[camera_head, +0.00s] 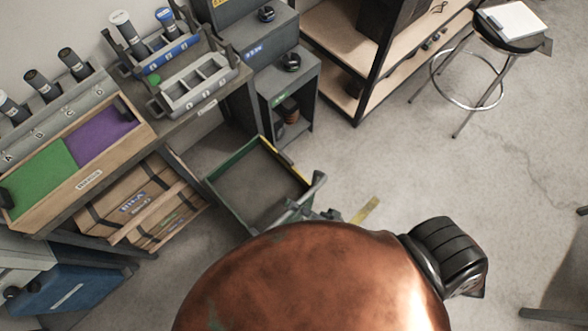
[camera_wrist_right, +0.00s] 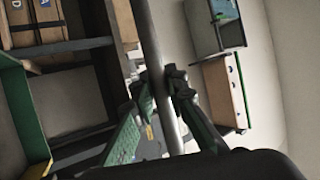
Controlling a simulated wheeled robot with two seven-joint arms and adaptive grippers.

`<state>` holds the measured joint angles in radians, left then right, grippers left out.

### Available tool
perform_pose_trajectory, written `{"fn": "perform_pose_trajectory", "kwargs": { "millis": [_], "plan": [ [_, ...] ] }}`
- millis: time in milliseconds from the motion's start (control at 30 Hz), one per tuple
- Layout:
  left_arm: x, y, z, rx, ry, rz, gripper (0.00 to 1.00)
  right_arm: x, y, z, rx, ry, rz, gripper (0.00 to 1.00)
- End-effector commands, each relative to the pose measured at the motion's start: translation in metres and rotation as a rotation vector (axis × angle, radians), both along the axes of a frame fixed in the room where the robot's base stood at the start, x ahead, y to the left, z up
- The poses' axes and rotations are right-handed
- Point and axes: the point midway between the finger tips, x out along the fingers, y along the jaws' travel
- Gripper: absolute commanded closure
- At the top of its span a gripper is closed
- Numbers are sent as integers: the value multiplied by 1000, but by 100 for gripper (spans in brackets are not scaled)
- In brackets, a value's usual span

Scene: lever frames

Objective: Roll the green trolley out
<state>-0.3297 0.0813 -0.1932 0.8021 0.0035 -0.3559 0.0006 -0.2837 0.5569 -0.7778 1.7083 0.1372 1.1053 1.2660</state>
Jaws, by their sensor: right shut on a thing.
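The green trolley (camera_head: 250,185) stands on the floor at the middle left of the head view, beside the workbench and in front of the grey cabinet. Its flat dark bed looks empty, with a green rim and a yellow strip on the far edge. Its grey handle bar (camera_head: 317,183) rises at its right side. My right gripper (camera_head: 300,209) is at this bar. In the right wrist view the bar (camera_wrist_right: 152,40) runs between the fingers of my right gripper (camera_wrist_right: 163,92), which are shut on it. The trolley's near side is hidden. My left gripper is not in view.
The workbench (camera_head: 205,121) with trays and a wooden crate (camera_head: 150,205) below it borders the left. A grey cabinet (camera_head: 300,75) and shelf unit (camera_head: 375,75) stand behind. A stool (camera_head: 508,35) stands at upper right. Open floor lies right of the trolley, with a yellow floor mark (camera_head: 366,210).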

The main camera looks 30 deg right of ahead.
Motion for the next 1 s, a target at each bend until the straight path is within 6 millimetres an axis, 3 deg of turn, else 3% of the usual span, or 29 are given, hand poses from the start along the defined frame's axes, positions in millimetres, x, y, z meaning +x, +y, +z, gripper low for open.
{"fn": "perform_pose_trajectory", "kwargs": {
  "millis": [333,367,633,1000],
  "plan": [
    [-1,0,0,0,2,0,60,-1,0,-1,-3,2,2,100],
    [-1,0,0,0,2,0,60,-1,0,-1,-3,2,2,86],
    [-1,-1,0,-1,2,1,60,-1,0,-1,-2,1,1,68],
    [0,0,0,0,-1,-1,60,-6,-4,-5,-3,3,1,68]
  ]
}}
